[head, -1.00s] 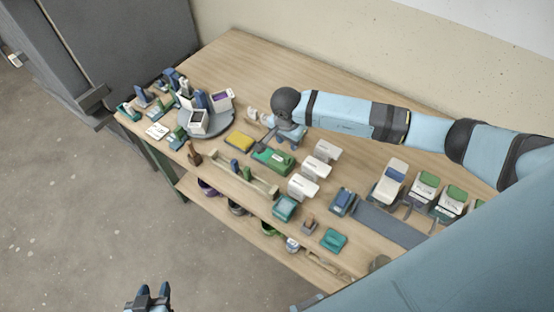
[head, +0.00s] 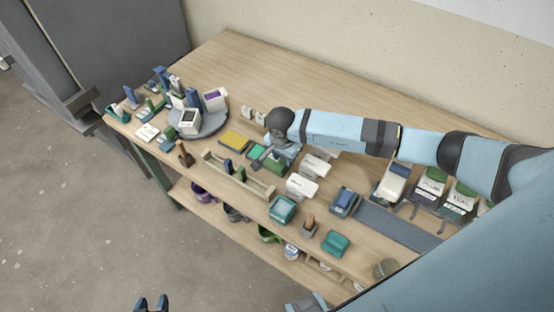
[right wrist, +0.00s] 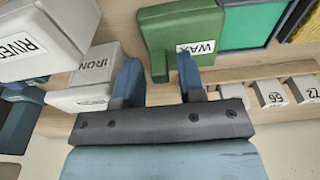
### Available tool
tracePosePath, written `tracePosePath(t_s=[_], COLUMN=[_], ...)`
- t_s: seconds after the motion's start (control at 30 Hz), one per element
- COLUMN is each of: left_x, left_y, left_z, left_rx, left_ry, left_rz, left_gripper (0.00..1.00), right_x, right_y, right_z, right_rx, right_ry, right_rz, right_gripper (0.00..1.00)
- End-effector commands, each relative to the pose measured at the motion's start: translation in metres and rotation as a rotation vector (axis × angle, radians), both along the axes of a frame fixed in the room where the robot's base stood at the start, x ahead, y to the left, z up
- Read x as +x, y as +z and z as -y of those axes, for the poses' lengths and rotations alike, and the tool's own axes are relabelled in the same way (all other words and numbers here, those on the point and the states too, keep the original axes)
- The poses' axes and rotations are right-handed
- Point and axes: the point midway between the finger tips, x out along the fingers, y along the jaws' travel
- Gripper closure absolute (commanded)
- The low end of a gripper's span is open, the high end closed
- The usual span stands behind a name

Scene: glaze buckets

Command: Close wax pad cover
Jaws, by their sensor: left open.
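The wax pad has a dark green cover labelled WAX (right wrist: 182,40), and its bright green pad surface (right wrist: 243,25) lies exposed beside it, so the cover stands open. In the head view the pad (head: 258,152) shows left of my right gripper (head: 284,156), which partly hides the cover (head: 275,167). My left gripper (head: 152,303) is open, away from the table at the bottom edge.
White covers labelled IRON (right wrist: 85,78) and RIVER (right wrist: 40,35) stand close by. A yellow pad (head: 235,139) lies left of the wax pad. A wooden rack (head: 238,176) is in front, and a grey turntable (head: 205,126) is at left. The back of the table is bare.

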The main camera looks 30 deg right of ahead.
Motion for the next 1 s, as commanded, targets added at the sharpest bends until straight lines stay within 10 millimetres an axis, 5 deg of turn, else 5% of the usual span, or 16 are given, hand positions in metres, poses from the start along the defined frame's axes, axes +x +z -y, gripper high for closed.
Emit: tracePosePath(t_s=[0.07, 0.23, 1.0], left_x=[0.0, 0.0, 0.0], left_y=[0.0, 0.001, -0.028], left_z=[-0.001, -0.001, -0.001], left_rx=[0.001, 0.002, 0.001], left_ry=[0.0, 0.001, 0.0], left_rz=[0.0, 0.001, 0.002], left_gripper=[0.57, 0.57, 0.57], right_x=[0.0, 0.0, 0.037], right_y=[0.001, 0.001, -0.002], right_z=[0.0, 0.0, -0.022], right_rx=[0.0, 0.0, 0.0], right_ry=[0.0, 0.0, 0.0], right_rz=[0.0, 0.0, 0.002], right_gripper=[0.64, 1.0, 1.0])
